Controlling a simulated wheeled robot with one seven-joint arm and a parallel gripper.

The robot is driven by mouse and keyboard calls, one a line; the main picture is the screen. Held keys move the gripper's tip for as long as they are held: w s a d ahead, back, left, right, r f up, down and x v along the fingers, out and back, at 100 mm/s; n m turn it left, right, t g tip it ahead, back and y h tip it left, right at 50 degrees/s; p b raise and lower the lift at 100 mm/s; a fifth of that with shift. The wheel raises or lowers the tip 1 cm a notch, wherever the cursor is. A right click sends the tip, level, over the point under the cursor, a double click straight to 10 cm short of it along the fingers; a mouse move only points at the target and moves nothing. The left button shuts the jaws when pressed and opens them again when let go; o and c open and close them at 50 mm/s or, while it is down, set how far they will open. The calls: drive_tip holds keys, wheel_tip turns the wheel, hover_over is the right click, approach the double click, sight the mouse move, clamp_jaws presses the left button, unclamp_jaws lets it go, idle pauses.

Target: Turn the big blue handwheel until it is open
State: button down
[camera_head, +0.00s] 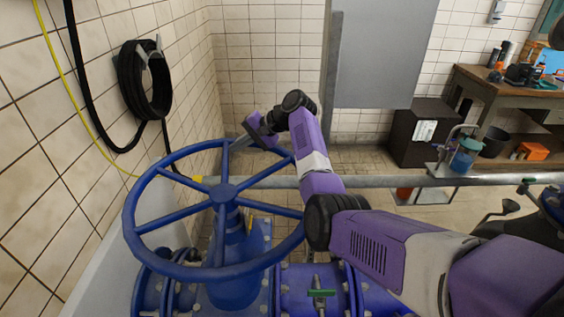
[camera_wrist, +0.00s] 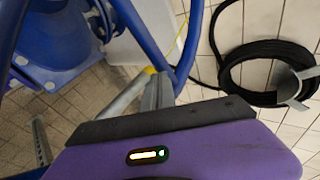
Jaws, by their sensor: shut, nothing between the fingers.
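The big blue handwheel (camera_head: 223,194) lies nearly flat on top of a blue valve, left of centre in the head view. It has a round rim and several spokes meeting at a hub. My gripper (camera_head: 238,143) is at the far side of the wheel, by the rim, with its fingers partly hidden there. In the wrist view my gripper (camera_wrist: 158,90) shows grey fingers shut with nothing between them, close to the blue rim (camera_wrist: 188,55) and a spoke (camera_wrist: 140,35). I cannot tell whether they touch the wheel.
A tiled wall stands close on the left, with a coiled black hose (camera_head: 143,85). A grey pipe (camera_head: 400,181) runs behind the wheel. Blue flanged pipes with a green-handled small valve (camera_head: 321,293) lie below. A wooden workbench (camera_head: 500,85) stands far right.

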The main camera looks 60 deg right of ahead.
drive_tip(key=shift+w+a, duration=0.2)
drive_tip(key=shift+w, duration=0.15)
idle(0.4)
